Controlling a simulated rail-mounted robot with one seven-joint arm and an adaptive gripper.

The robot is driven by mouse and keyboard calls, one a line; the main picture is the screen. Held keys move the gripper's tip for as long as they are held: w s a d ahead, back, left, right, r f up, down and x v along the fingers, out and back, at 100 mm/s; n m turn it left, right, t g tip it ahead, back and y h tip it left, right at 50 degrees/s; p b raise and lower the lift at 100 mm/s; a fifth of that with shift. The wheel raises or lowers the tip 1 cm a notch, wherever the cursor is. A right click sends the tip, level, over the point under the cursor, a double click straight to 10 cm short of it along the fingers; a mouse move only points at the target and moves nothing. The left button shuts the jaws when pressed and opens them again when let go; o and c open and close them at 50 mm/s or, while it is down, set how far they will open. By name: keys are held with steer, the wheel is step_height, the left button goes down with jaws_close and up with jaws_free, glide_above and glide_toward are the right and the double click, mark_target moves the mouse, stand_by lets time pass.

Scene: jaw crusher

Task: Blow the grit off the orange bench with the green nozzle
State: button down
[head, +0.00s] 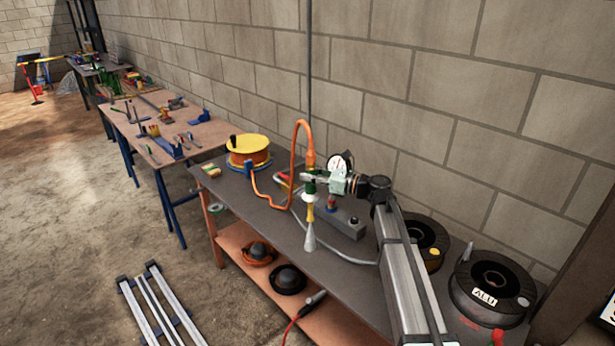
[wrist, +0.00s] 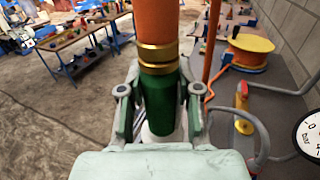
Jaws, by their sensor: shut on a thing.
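The green nozzle (wrist: 160,108) is upright between the fingers of my gripper (wrist: 160,95), with a brass collar and orange hose (wrist: 157,22) above it. In the head view, my gripper (head: 310,184) is shut on the nozzle (head: 309,187) above the bench. A yellow piece and a pale cone (head: 310,238) show below it; I cannot tell whether the cone is solid or a jet. The orange bench has a dark grey top (head: 240,195), orange legs and an orange lower shelf (head: 232,241). I cannot make out grit on it.
A yellow and orange reel (head: 248,150) stands at the bench's far end, with the hose looping from it. A grey box (head: 345,223) and dark spools (head: 490,282) stand on top. A block wall runs behind. Metal rails (head: 150,308) lie on the floor in front.

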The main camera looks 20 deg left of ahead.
steer(key=shift+w+d, duration=0.4)
steer(key=shift+w, duration=0.4)
steer(key=shift+w+d, duration=0.4)
steer(key=shift+w, duration=0.4)
stand_by(0.6)
steer(key=w+d+m+t+h, duration=0.3)
steer(key=d+m+t+h, duration=0.65)
steer(key=d, duration=1.15)
steer(key=s+d+r+m+t+h, duration=0.1)
steer(key=s+d+m+t+h, duration=0.1)
steer(key=d, duration=0.8)
steer(key=s+d+r+m+t+h, duration=0.2)
steer(key=s+d, duration=0.3)
steer(key=d, duration=0.6)
steer(key=s+d+r+m+t+h, duration=0.1)
steer(key=s+d+m+t+h, duration=0.2)
steer(key=d, duration=0.7)
steer(key=shift+s+d+r+m+h, duration=0.25)
steer(key=shift+s+m+h, duration=0.2)
steer(key=shift+h, duration=0.3)
steer(key=shift+d+p, duration=0.1)
steer(key=shift+p, duration=0.25)
